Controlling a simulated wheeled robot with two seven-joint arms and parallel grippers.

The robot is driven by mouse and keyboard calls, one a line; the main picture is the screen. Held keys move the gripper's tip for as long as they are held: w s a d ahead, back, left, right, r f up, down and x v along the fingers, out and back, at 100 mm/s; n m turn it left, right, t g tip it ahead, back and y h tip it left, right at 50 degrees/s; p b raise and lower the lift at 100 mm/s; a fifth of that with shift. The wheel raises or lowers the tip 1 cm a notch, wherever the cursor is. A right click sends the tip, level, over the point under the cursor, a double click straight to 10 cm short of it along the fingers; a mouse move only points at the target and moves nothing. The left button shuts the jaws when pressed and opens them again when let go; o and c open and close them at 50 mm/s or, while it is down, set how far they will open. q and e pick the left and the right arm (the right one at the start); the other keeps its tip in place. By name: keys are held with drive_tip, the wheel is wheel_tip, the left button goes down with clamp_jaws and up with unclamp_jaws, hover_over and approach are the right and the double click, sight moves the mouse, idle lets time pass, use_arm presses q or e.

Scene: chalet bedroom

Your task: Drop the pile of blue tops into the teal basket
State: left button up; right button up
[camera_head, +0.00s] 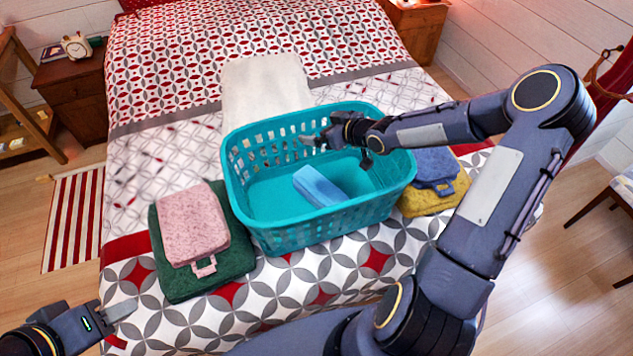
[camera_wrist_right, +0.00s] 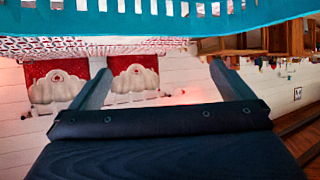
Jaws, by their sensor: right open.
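The teal basket (camera_head: 300,226) stands on the bed. A light blue folded garment (camera_head: 318,187) lies tilted inside on its floor. A darker blue folded garment (camera_head: 435,166) lies on a yellow folded one (camera_head: 447,198) right of the basket, partly hidden by the basket and my right arm. My right gripper (camera_head: 337,150) is open and empty over the basket's back right part, above the light blue garment. In the right wrist view its fingers (camera_wrist_right: 163,82) stand apart with nothing between them, and the basket wall (camera_wrist_right: 130,22) crosses the top. My left gripper (camera_head: 120,310) is low at the left, its jaw gap unclear.
A pink folded garment (camera_head: 192,222) lies on a dark green one (camera_head: 215,272) left of the basket. A pale folded cloth (camera_head: 262,82) lies behind the basket. A nightstand (camera_head: 72,90) with a clock stands at the far left.

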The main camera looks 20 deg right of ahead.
drive_tip(key=shift+s, duration=0.1)
drive_tip(key=p+v, duration=0.2)
drive_tip(key=v, duration=0.5)
drive_tip(key=shift+s+r+p, duration=0.25)
drive_tip(key=shift+p, duration=0.05)
drive_tip(key=shift+d, duration=0.15)
